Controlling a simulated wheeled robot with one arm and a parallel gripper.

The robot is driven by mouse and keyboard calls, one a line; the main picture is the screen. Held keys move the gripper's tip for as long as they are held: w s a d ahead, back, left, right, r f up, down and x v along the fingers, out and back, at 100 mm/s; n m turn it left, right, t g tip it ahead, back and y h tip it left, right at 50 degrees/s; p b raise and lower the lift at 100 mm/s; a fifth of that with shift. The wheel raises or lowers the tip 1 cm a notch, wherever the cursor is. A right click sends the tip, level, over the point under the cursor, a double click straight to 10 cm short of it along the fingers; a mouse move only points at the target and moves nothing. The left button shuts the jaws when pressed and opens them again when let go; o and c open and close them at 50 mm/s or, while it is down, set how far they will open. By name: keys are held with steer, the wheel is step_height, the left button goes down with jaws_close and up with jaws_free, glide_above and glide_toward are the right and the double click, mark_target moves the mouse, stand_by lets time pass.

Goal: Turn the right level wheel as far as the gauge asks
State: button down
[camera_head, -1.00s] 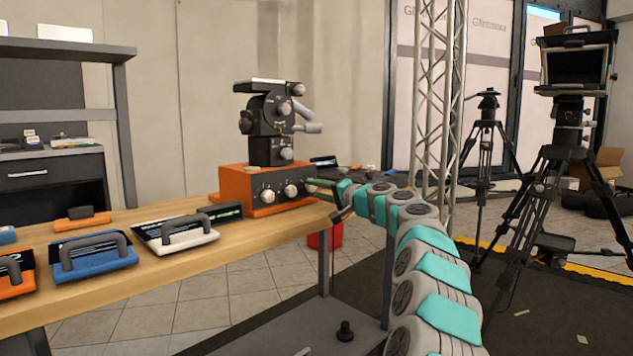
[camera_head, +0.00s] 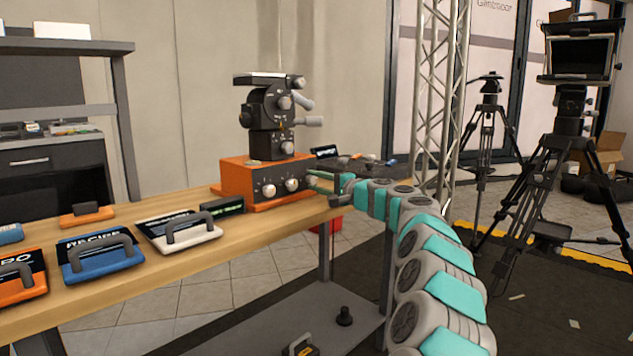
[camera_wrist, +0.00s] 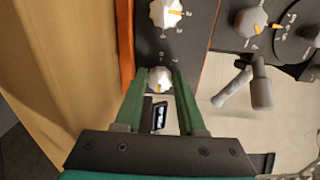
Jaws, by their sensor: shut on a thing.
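An orange box (camera_head: 236,178) with a dark front panel stands on the wooden bench and carries a black tripod head (camera_head: 266,104). My gripper (camera_head: 312,181) is at the right wheel. In the wrist view, the green fingers of my gripper (camera_wrist: 160,84) are shut on the right wheel (camera_wrist: 159,77), one on each side. The left wheel (camera_wrist: 166,13) is free. A small dark display (camera_head: 222,205) is beside the box; its reading is too small to tell.
Blue (camera_head: 98,256), orange (camera_head: 20,275) and white (camera_head: 180,232) handled boards lie on the bench (camera_head: 230,250) to the left. A truss tower (camera_head: 440,90) stands behind my arm. Tripods (camera_head: 487,130) stand at the right. A small dark framed thing (camera_wrist: 159,117) shows between my fingers.

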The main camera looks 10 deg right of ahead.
steer(key=shift+d, duration=0.15)
steer(key=c, duration=0.5)
jaws_free()
steer(key=b+v, duration=0.1)
steer(key=v, duration=0.6)
steer(key=shift+s+d, duration=0.2)
steer(key=shift+s, duration=0.1)
